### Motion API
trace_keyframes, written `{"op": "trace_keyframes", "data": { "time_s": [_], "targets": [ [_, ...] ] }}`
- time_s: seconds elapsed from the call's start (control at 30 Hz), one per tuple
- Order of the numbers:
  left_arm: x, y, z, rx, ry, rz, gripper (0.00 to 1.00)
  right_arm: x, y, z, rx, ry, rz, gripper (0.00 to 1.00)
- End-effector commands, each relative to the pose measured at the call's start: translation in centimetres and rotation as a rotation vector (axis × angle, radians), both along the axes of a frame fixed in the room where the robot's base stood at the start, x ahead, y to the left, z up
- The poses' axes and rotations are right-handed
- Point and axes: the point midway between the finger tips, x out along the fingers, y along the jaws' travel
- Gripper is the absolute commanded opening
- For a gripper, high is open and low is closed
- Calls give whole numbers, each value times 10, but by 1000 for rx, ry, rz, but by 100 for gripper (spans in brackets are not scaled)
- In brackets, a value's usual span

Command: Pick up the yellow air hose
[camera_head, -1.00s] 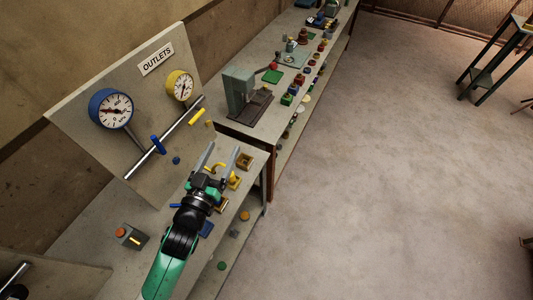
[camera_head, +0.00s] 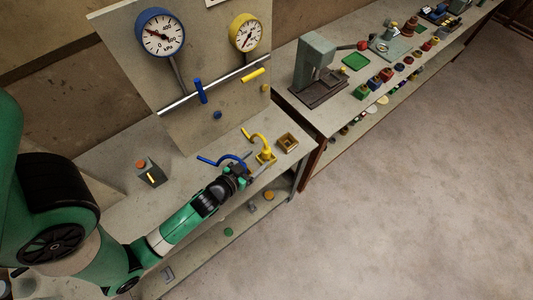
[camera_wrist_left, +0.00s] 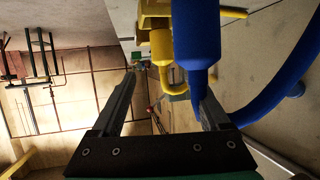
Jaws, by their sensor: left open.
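The yellow air hose (camera_head: 259,141) curves up from a yellow block fitting (camera_head: 266,158) on the bench in the head view. In the left wrist view a yellow hose part (camera_wrist_left: 160,48) shows beyond the fingers. A blue hose (camera_head: 222,161) arches beside my left gripper (camera_head: 259,163). In the left wrist view the blue hose (camera_wrist_left: 198,40) is large, close to one finger; I cannot tell whether they touch. My left gripper is open with nothing visible between its fingers, just in front of the yellow hose's fitting. My right gripper is not in view.
An upright panel carries a blue gauge (camera_head: 160,34), a yellow gauge (camera_head: 245,33) and a metal pipe (camera_head: 226,79). A small wooden box (camera_head: 287,143) sits right of the yellow hose. A grey box with an orange button (camera_head: 150,173) stands left. A press (camera_head: 318,70) occupies the neighbouring bench.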

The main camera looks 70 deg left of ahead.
Motion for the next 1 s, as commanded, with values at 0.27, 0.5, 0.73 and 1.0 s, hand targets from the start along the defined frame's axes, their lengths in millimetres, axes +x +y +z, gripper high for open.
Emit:
{"op": "trace_keyframes", "data": {
  "time_s": [0.27,0.5,0.73,1.0],
  "targets": [
    [19,12,-9,1,0,0,78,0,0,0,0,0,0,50],
    [42,32,-18,0,-1,3,78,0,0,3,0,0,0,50],
    [58,42,-28,0,0,0,78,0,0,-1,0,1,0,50],
    [58,41,-28,1,0,0,57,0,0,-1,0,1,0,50]
  ]
}}
